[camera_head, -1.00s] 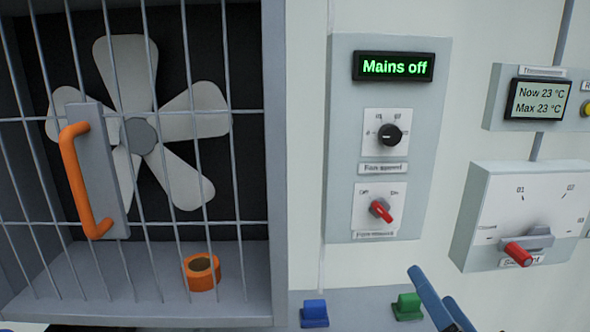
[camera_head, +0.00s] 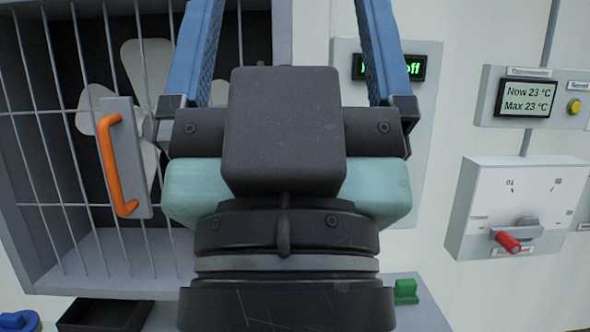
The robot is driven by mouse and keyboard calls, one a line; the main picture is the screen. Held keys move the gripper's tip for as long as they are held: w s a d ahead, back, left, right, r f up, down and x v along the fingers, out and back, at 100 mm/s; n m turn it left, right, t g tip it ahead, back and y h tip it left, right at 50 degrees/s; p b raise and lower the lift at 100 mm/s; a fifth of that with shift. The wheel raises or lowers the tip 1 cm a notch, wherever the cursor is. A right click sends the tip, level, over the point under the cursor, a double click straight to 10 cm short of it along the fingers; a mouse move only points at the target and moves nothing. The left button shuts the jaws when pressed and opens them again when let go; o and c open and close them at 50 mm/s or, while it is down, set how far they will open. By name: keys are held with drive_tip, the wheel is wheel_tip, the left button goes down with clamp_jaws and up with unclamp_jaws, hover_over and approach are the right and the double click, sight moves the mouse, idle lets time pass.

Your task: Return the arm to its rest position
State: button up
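My gripper (camera_head: 288,30) fills the middle of the view, with its black and teal body below and two blue fingers pointing up. The fingers stand wide apart with nothing visible between them; their tips run past the top edge. My gripper is in front of the fan cage and the switch panel and hides much of both. Whether it touches anything cannot be told.
The barred fan cage (camera_head: 62,160) with an orange handle (camera_head: 117,165) is at the left. A grey panel (camera_head: 425,120) is mostly hidden. A thermometer box (camera_head: 525,98) and a red-handled selector switch (camera_head: 508,242) are at the right. A green clip (camera_head: 405,291) and dark tray (camera_head: 104,314) are low.

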wheel_tip(320, 180, up, 14)
drive_tip(key=p, duration=1.4)
drive_tip(key=shift+d+r, duration=0.2)
drive_tip(key=shift+r, duration=0.05)
drive_tip(key=shift+w, duration=0.1)
drive_tip(key=shift+c, duration=0.3)
